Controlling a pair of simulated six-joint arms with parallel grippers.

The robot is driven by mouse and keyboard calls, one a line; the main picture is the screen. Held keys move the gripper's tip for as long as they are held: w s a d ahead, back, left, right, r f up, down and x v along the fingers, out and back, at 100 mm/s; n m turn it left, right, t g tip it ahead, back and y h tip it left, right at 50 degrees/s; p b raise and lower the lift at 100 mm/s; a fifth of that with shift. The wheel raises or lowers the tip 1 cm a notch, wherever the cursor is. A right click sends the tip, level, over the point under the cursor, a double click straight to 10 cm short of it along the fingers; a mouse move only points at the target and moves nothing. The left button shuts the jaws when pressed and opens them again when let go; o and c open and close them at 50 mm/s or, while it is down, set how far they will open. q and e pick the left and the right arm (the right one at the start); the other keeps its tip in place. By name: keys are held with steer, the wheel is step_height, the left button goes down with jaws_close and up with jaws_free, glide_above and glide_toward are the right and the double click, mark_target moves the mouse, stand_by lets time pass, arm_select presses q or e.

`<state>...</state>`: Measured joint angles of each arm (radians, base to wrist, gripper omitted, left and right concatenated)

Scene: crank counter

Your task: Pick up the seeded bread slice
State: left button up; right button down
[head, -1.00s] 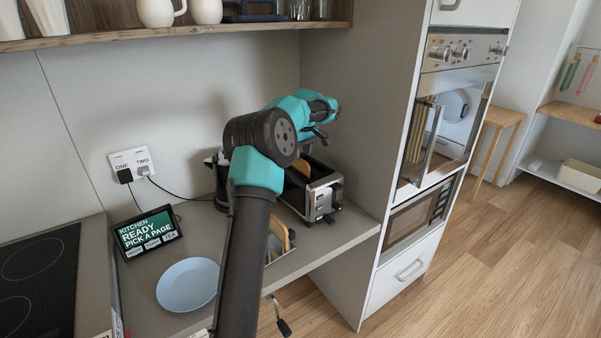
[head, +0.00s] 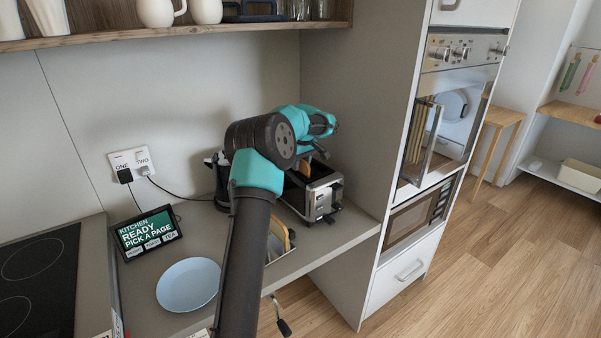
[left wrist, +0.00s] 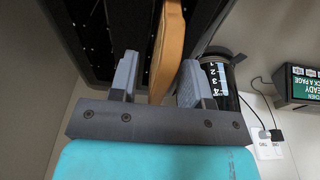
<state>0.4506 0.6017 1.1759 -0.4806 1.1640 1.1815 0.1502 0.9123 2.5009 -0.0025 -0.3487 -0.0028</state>
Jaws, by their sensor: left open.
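A tan-brown bread slice (left wrist: 167,50) stands on edge in a slot of the toaster (head: 322,196), whose dark slots (left wrist: 115,30) also show in the left wrist view. I cannot make out seeds on it. My left gripper (head: 319,151) is over the toaster with its jaws open. In the left wrist view its two fingers (left wrist: 158,76) stand on either side of the slice, with a gap on the left. In the head view the gripper mostly hides this slice. More bread (head: 279,231) stands in a holder on the counter, partly behind my left arm. My right gripper is not in view.
A black container with white numbers (left wrist: 216,76) stands close beside the right finger. A light blue plate (head: 188,285), a tablet (head: 148,233) and a cooktop (head: 38,280) are on the counter. A tall oven cabinet (head: 385,150) rises right of the toaster.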

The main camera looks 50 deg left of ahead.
arm_select(q)
steer(key=shift+f, duration=0.25)
stand_by(0.4)
jaws_close()
stand_by(0.4)
steer(key=shift+r, duration=0.15)
step_height(320, 180, up, 10)
steer(key=shift+r, duration=0.15)
stand_by(0.6)
